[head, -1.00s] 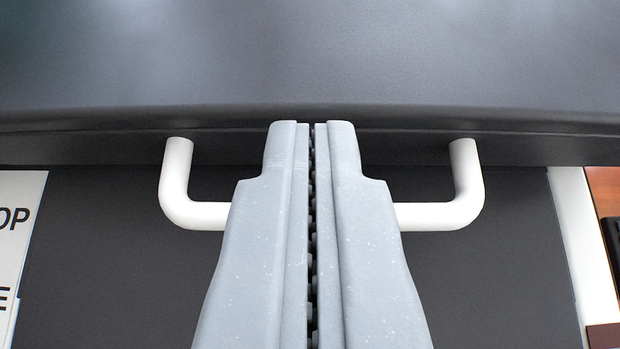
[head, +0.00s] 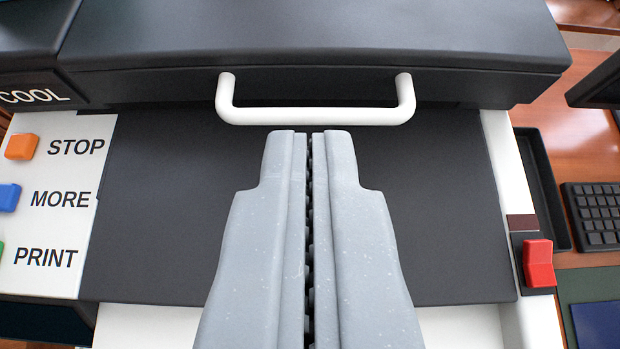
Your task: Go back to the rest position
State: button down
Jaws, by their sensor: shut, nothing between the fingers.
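My gripper (head: 309,135) is shut, its two grey fingers pressed together with nothing between them. It points forward over the dark flat panel of a machine (head: 150,215). A white bar handle (head: 315,116) on the front of the machine's dark lid (head: 320,45) is just beyond the fingertips. A narrow gap shows between the fingertips and the handle in the picture. The lid looks closed.
At left, a white panel has an orange STOP button (head: 22,146), a blue MORE button (head: 8,197) and a PRINT label (head: 45,257). At right are a red switch (head: 538,263), a black tray (head: 540,185) and a keyboard (head: 597,212) on a wooden desk (head: 575,120).

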notch_tip(320, 180, up, 20)
jog(key=s+a+t+b, duration=0.1)
jog(key=s+a+t, duration=0.1)
jog(key=s, duration=0.1)
jog(key=s+a+r, duration=0.1)
jog(key=s+r, duration=0.4)
jog(key=r, duration=0.3)
jog(key=s+a+r+n+t+y+b, duration=0.1)
jog(key=s+r, duration=0.5)
jog(key=r, duration=0.2)
jog(key=shift+r+t, duration=0.3)
jog(key=shift+r, duration=0.05)
